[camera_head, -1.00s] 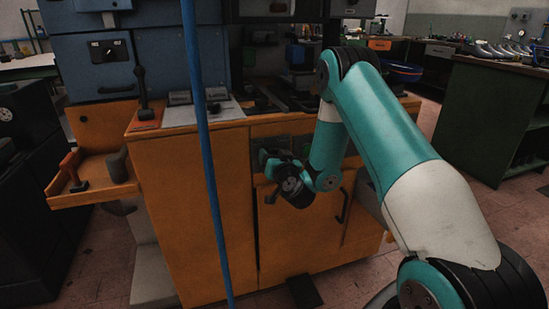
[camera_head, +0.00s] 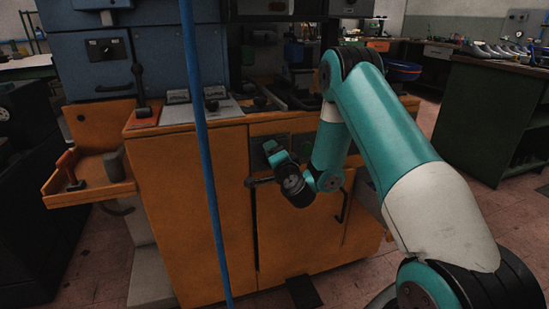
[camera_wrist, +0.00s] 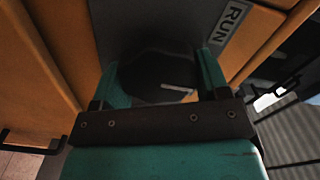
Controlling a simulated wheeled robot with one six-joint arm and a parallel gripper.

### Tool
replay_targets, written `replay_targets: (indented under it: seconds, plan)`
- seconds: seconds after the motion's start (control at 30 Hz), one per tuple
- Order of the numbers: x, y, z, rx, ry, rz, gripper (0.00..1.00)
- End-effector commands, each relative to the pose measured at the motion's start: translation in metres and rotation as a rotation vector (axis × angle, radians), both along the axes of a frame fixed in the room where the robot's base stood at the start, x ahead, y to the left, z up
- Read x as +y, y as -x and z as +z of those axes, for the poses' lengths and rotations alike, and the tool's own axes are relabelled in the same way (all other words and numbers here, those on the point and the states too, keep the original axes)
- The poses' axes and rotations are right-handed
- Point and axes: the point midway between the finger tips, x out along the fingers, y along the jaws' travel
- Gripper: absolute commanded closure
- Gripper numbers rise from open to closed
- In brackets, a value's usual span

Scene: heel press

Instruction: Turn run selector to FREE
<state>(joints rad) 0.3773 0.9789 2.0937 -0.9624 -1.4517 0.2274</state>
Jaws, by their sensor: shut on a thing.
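The run selector (camera_wrist: 150,78) is a dark round knob with a white pointer line, seen in the wrist view between my gripper's teal fingers. The line lies nearly across the picture, towards the right finger. My gripper (camera_wrist: 160,65) is shut on the knob, one finger on each side. A grey plate reading RUN (camera_wrist: 231,24) is beyond the right finger. I see no FREE marking. In the head view my gripper (camera_head: 264,162) is at the orange cabinet's front, where my wrist hides the knob.
The orange cabinet (camera_head: 190,200) fills the middle, with a dark door handle (camera_head: 342,206) right of my wrist. A blue upright pole (camera_head: 208,170) stands in front of the cabinet, left of my gripper. An orange side tray (camera_head: 95,193) juts out at left.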

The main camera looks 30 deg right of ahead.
Motion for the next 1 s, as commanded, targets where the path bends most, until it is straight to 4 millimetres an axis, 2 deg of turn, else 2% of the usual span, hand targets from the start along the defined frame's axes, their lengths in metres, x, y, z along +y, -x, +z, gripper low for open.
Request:
replay_targets:
  seconds: [0.7,1.0]
  plan:
    - [-0.0007,0.0011,-0.0065,-0.181,-0.645,-0.004,0.55]
    - [-0.0004,0.0011,-0.0073,-0.239,-0.845,-0.004,0.55]
